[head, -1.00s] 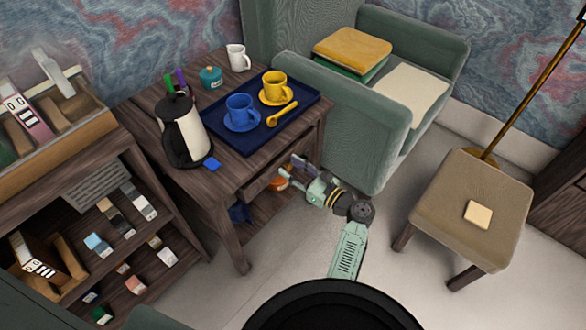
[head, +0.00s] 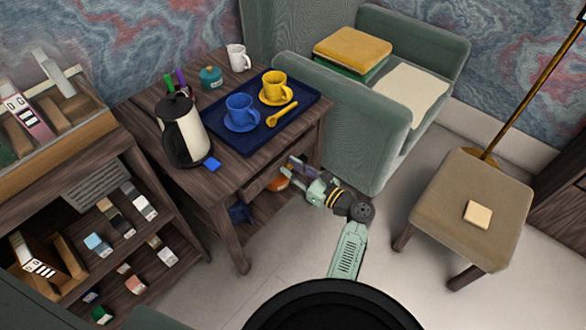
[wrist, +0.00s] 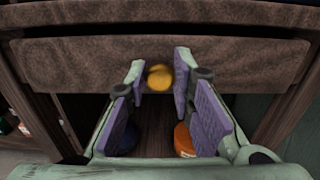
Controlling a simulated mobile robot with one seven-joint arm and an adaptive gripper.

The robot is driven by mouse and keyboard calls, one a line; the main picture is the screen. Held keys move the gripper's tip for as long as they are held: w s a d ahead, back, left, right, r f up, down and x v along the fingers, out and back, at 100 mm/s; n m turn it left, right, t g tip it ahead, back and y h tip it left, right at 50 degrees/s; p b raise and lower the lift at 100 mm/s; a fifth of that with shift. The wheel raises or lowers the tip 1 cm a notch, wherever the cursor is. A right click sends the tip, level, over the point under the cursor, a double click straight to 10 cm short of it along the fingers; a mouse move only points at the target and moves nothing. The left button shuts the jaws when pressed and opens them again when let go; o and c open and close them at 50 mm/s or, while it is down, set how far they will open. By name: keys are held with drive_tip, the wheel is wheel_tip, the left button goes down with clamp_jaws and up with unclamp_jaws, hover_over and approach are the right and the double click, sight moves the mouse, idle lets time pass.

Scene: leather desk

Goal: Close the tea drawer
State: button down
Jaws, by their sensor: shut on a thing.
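The tea drawer (head: 262,181) is a dark wood drawer under the top of the wooden tea table (head: 222,184). Its front (wrist: 90,62) spans the wrist view just below the table edge, with a round yellow knob (wrist: 160,77) at its middle. How far the drawer stands out is hard to tell; its inside is hidden. My gripper (head: 291,170) is at the drawer front, its two purple-padded fingers on either side of the knob, shut on it. The knob is hidden in the head view.
A blue tray (head: 232,138) with yellow and blue cups, a kettle (head: 186,130) and a teal pot (head: 211,77) stand on the table. Orange (wrist: 183,140) and dark blue (wrist: 128,138) items lie below the drawer. A green armchair (head: 340,130) stands close to the right.

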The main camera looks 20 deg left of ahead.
drive_tip(key=x, duration=0.3)
drive_tip(key=shift+w+a+p, duration=0.2)
drive_tip(key=shift+a+p, duration=0.1)
drive_tip(key=c, duration=1.4)
unclamp_jaws()
drive_tip(key=shift+a, duration=0.1)
drive_tip(key=v, duration=1.2)
